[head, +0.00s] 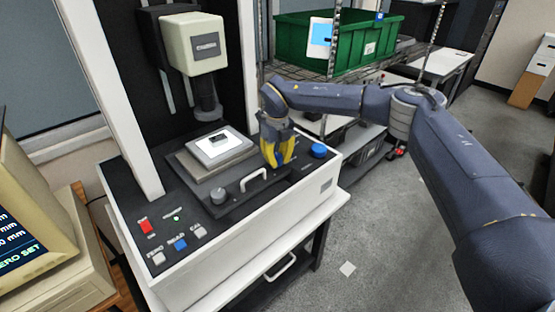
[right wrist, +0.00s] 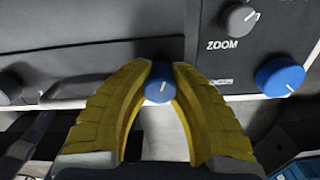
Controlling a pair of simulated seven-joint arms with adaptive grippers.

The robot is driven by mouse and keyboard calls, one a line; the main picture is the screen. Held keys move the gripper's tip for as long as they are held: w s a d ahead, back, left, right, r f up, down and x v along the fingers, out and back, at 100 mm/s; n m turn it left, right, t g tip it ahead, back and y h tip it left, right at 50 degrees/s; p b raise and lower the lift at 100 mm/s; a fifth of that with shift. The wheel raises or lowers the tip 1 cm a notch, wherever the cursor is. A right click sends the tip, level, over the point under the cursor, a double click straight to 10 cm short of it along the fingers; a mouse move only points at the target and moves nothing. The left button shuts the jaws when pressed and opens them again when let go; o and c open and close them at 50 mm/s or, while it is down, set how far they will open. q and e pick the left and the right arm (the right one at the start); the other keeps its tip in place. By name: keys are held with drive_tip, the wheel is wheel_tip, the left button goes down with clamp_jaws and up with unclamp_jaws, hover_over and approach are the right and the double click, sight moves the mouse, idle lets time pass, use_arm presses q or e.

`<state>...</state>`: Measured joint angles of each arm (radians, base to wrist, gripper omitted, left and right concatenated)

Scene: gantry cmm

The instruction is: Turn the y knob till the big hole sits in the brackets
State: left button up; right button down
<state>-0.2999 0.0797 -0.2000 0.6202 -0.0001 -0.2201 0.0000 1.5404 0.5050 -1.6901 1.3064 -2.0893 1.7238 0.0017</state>
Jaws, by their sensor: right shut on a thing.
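In the head view my right gripper (head: 278,160), with yellow fingers, reaches down at the right side of the machine's stage. In the right wrist view its fingers (right wrist: 159,75) are shut on a small blue knob (right wrist: 158,90) with a white pointer line. No label on this knob can be read, so I cannot confirm its axis. In the head view a small dark part (head: 218,139) lies on the bright stage plate (head: 237,149). Its holes are too small to make out. The brackets are not visible; the monitor (head: 22,235) is cut off at the left edge. My left gripper is out of view.
A larger blue knob (head: 319,150) stands right of my gripper. A red button (head: 146,226) is at the front left. The wrist view shows a ZOOM knob (right wrist: 240,18).

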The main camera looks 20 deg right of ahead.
sight(278, 155)
idle(0.3)
drive_tip(key=c, duration=1.1)
unclamp_jaws()
drive_tip(key=shift+o, duration=0.2)
drive_tip(key=shift+r, duration=0.1)
wheel_tip(278, 155, up, 12)
